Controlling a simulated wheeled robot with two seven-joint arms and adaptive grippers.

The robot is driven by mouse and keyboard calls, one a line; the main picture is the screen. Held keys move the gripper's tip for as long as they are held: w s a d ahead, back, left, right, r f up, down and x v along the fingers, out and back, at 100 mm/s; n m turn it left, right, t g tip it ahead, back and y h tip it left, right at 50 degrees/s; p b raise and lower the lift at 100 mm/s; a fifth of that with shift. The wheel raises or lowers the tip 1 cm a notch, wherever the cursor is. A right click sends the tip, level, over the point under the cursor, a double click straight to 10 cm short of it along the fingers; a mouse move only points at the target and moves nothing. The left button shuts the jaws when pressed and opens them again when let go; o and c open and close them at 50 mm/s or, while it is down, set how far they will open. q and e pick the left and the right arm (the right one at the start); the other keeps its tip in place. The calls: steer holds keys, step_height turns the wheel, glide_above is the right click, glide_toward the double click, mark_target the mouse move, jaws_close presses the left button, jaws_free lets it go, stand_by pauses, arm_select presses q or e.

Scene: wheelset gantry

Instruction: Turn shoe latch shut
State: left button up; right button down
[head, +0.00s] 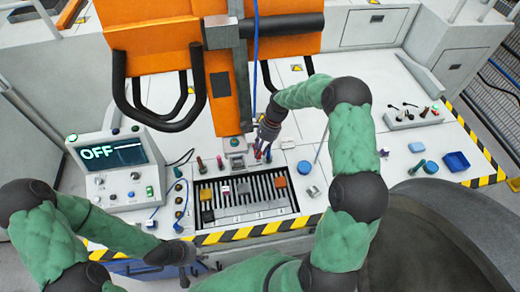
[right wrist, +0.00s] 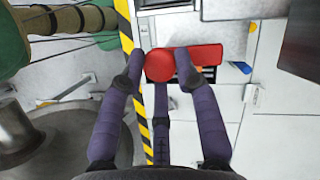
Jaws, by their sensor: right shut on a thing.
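My right gripper (head: 262,150) reaches down beside the orange column's foot, near the back edge of the slotted tray. In the right wrist view its purple fingers (right wrist: 160,68) are closed around the round end of a red handle (right wrist: 205,55), which I take for the shoe latch. The flat part of the handle extends to the right between the fingers and beyond them. In the head view the latch is mostly hidden, with only a little red showing at the fingertips. My left gripper (head: 184,268) is low at the bench's front edge, apart from the latch; its finger opening is unclear.
The slotted tray (head: 245,215) holds several small coloured blocks. A control box (head: 118,165) with a screen reading OFF stands left. A blue bin (head: 456,161) and small parts lie right. Striped edging borders the bench.

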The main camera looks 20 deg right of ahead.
steer(key=n+b, duration=0.1)
steer(key=n+g+b, duration=0.1)
steer(key=n, duration=0.1)
steer(key=shift+w+f+n+h, duration=0.15)
steer(key=shift+w+n+h, duration=0.05)
steer(key=shift+n+h, duration=0.1)
steer(key=n+b, duration=0.1)
steer(key=n, duration=0.1)
steer(key=n+g+h+b, duration=0.1)
steer(key=n, duration=0.1)
steer(key=shift+w+a+n+g, duration=0.1)
steer(key=shift+a+n+g, duration=0.05)
steer(key=shift+n+g, duration=0.15)
steer(key=n, duration=0.2)
steer(key=n+h+b, duration=0.1)
steer(key=n, duration=0.1)
steer(key=shift+w+a+n+g+h, duration=0.1)
steer(key=shift+a+n+g+h, duration=0.1)
steer(key=shift+n+g+h, duration=0.15)
steer(key=n+h, duration=0.1)
steer(key=n, duration=0.1)
steer(key=n+b, duration=0.1)
steer(key=n, duration=0.1)
steer(key=shift+a+n+h, duration=0.15)
steer(key=shift+n+h, duration=0.1)
steer(key=shift+h, duration=0.1)
steer(key=c, duration=0.9)
jaws_free()
steer(key=shift+w, duration=0.1)
